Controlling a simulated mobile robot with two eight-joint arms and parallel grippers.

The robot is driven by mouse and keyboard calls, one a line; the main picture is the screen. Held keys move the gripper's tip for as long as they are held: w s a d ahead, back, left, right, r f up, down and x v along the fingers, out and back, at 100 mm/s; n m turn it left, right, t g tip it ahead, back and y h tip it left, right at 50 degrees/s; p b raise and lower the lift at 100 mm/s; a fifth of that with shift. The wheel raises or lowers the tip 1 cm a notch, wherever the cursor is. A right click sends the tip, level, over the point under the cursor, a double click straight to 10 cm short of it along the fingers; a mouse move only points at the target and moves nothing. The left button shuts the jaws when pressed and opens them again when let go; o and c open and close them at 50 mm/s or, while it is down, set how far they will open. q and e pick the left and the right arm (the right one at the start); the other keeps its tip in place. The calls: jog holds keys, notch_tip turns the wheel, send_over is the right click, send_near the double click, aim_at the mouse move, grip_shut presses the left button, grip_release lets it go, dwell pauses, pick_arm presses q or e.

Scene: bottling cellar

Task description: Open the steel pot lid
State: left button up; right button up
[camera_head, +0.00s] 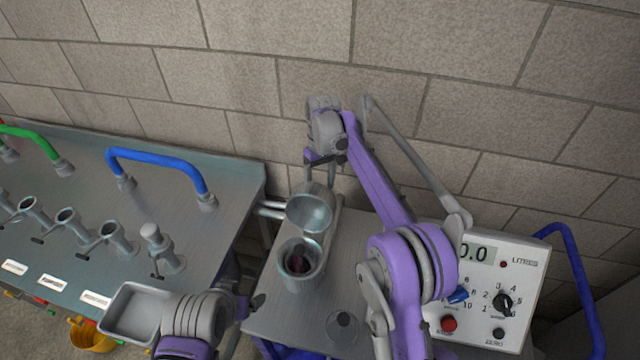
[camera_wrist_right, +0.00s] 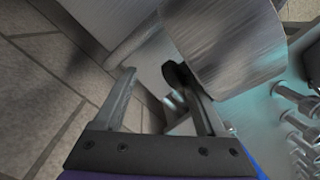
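The steel pot (camera_head: 300,270) stands on the steel bench, with dark contents visible inside. Its lid (camera_head: 310,212) is raised and tilted back at the pot's far side, so the mouth is uncovered. My right gripper (camera_head: 320,180) is behind the raised lid, pointing down, with its fingertips partly hidden by it. In the right wrist view the gripper's fingers (camera_wrist_right: 155,75) are apart with nothing between them, and a brushed steel surface, likely the lid (camera_wrist_right: 225,40), is close beside one finger. My left gripper (camera_head: 246,318) is low, left of the pot, and looks open.
A control box (camera_head: 485,285) with a litres display, knobs and a red button (camera_head: 449,323) stands right of my right arm. A steel tray (camera_head: 137,312) is at lower left. The left counter (camera_head: 90,205) carries taps and a blue handle (camera_head: 160,160). A block wall is behind.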

pick_arm(q)
jog(key=r, duration=0.1)
jog(key=w+r+p, duration=0.1)
jog(key=r+p, duration=0.1)
jog(key=shift+w, duration=0.3)
pick_arm(e)
notch_tip(320, 180, up, 11)
jog(key=w, duration=0.1)
jog(key=shift+w+d+f, duration=0.15)
jog(key=shift+w+f, duration=0.05)
jog(key=shift+w, duration=0.05)
jog(key=s+d+r+m+t, duration=0.3)
jog(key=s+d+r+t, duration=0.15)
jog(key=s+d, duration=0.8)
jog(key=s+d+f+m+t, duration=0.1)
jog(key=s+d+f, duration=0.1)
jog(key=s+f, duration=0.2)
jog(key=s+d+f+m+t, duration=0.1)
jog(key=s+d+f, duration=0.2)
jog(key=s, duration=0.6)
jog(key=s+d+f+m+t, duration=0.1)
jog(key=s+d+f, duration=0.2)
jog(key=s, duration=0.4)
jog(key=shift+f+m, duration=0.3)
jog(key=shift+f, duration=0.55)
